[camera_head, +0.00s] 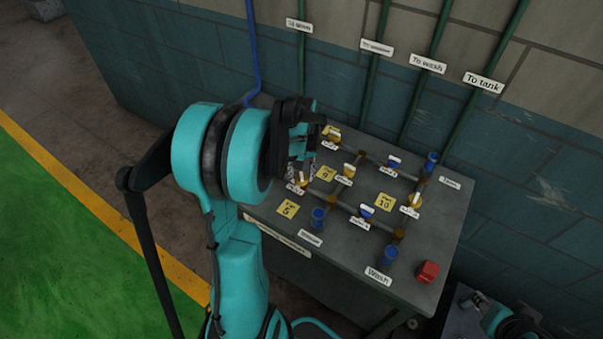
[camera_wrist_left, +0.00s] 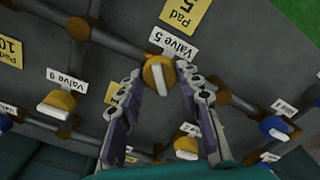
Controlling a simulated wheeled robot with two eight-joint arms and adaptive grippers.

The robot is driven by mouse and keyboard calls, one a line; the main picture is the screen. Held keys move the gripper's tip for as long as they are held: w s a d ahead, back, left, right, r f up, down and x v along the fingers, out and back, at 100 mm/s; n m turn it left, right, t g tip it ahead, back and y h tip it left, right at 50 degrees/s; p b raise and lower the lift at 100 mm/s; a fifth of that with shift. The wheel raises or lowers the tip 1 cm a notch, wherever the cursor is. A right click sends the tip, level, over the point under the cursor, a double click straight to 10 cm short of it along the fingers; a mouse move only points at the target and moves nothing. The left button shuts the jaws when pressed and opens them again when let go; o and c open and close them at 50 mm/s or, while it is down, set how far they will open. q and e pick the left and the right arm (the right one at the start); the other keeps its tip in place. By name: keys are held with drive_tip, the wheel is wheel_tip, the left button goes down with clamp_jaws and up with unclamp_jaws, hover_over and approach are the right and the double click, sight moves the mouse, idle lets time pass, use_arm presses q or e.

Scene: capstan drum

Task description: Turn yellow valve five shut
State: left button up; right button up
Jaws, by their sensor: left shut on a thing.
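Yellow valve five (camera_wrist_left: 153,72) has a round yellow body and a white bar handle, and its tag reads "Valve 5". In the left wrist view the handle stands at a steep angle to the pipe through it. My left gripper (camera_wrist_left: 161,84) has its two fingers on either side of this valve and is shut on it. In the head view my left gripper (camera_head: 303,163) is over the left end of the pipework. It partly hides the yellow valve (camera_head: 304,180) there. A dark and teal shape at the lower right edge may be my right gripper (camera_head: 474,300); its jaws are unclear.
The grey bench carries the pipe grid. Yellow valve nine (camera_wrist_left: 62,102), a blue valve (camera_head: 367,211) and other valves stand near. Yellow Pad 5 (camera_head: 288,208) and Pad 10 (camera_head: 385,201) labels lie on it. A red block (camera_head: 428,271) sits at the front right corner.

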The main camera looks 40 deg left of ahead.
sight(302, 175)
use_arm(q)
drive_tip(key=m, duration=0.4)
drive_tip(key=shift+m, duration=1.9)
drive_tip(key=o, duration=1.2)
drive_tip(key=shift+c, duration=0.2)
wheel_tip(302, 175, up, 12)
